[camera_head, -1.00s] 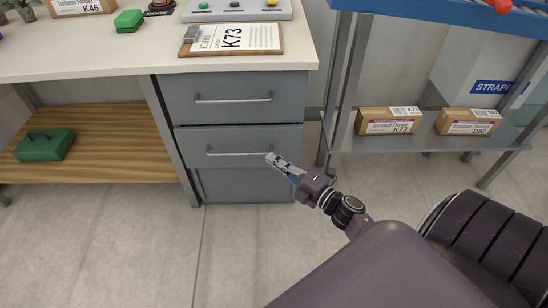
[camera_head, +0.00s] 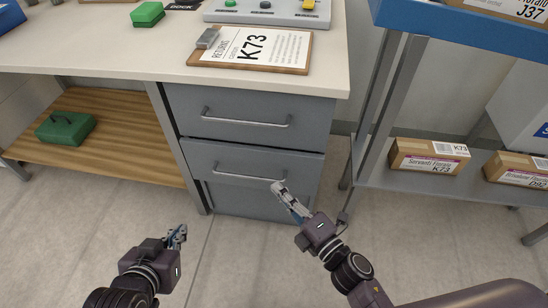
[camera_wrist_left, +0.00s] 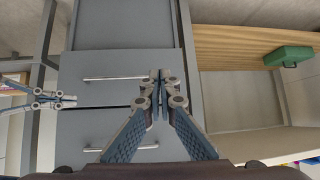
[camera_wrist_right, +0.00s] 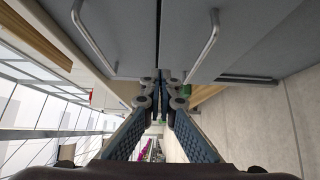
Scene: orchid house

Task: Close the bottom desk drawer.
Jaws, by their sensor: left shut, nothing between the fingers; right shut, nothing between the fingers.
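The upper drawer (camera_head: 240,128) and the lower handled drawer (camera_head: 250,166) each have a bar handle; a plain panel (camera_head: 250,203) without visible handle is beneath. The lower handled drawer stands slightly forward of this panel; how far is unclear. My right gripper (camera_head: 280,188) is shut and empty, overlapping that drawer's lower right front; contact cannot be told. My left gripper (camera_head: 178,234) is shut and empty, lower left, apart from the drawers. The left wrist view shows both handles and the drawer front (camera_wrist_left: 98,98).
A wooden shelf (camera_head: 120,155) with a green case (camera_head: 65,128) is left of the drawers. A metal rack (camera_head: 400,184) with labelled boxes (camera_head: 428,156) stands to the right. The desktop (camera_head: 110,50) holds a clipboard (camera_head: 255,48). Floor in front is clear.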

